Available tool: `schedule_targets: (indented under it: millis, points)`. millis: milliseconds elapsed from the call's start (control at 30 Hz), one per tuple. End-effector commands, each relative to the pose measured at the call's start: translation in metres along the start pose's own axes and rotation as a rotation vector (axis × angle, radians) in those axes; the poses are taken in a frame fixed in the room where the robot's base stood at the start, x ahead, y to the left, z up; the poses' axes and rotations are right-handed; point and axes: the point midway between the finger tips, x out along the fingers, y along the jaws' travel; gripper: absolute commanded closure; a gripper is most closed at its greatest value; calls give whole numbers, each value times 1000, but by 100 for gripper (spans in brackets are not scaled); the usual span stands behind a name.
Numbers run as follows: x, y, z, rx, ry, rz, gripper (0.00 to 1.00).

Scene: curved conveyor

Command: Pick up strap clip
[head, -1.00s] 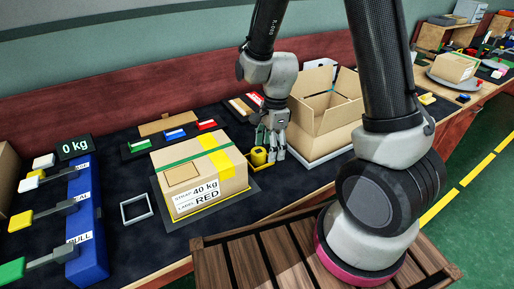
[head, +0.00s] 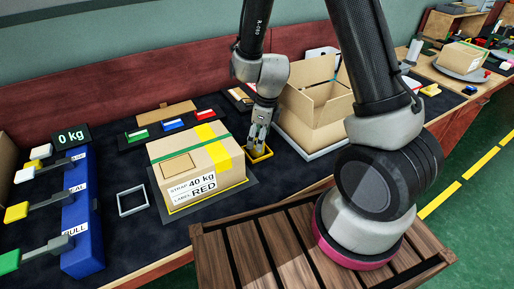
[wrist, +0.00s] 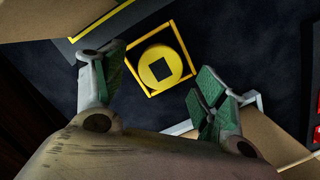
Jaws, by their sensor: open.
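A round yellow piece with a dark square in its middle, which looks like the strap clip (wrist: 160,66), lies inside a square yellow frame (wrist: 128,68) in the wrist view. In the head view the yellow frame (head: 262,156) shows just right of the strapped carton, and my gripper's fingers largely hide the round piece. My gripper (head: 257,148) points down over this frame. In the wrist view my gripper (wrist: 158,90) is open, its green-padded fingers apart on the left and right, with nothing between the tips. The piece is ahead of the fingertips; contact cannot be seen.
A strapped carton (head: 185,180) labelled 40 kg RED stands close to the gripper's left. An open carton (head: 315,105) stands close on its right. A blue lever block (head: 82,225), a grey square frame (head: 132,201) and a 0 kg display (head: 70,137) are farther left.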

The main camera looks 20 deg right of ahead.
Motion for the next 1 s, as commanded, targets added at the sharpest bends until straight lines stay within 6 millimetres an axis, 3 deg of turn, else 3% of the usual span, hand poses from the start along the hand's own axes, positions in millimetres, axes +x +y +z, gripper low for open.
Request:
schedule_targets:
  millis: [200, 467, 733, 800, 1000]
  points:
    - [29, 0, 2, 1, 0, 2, 28]
    - [32, -1, 2, -1, -1, 0, 28]
    - [32, 0, 2, -1, -1, 0, 78]
    - [32, 0, 2, -1, -1, 0, 84]
    - [31, 0, 2, -1, -1, 0, 84]
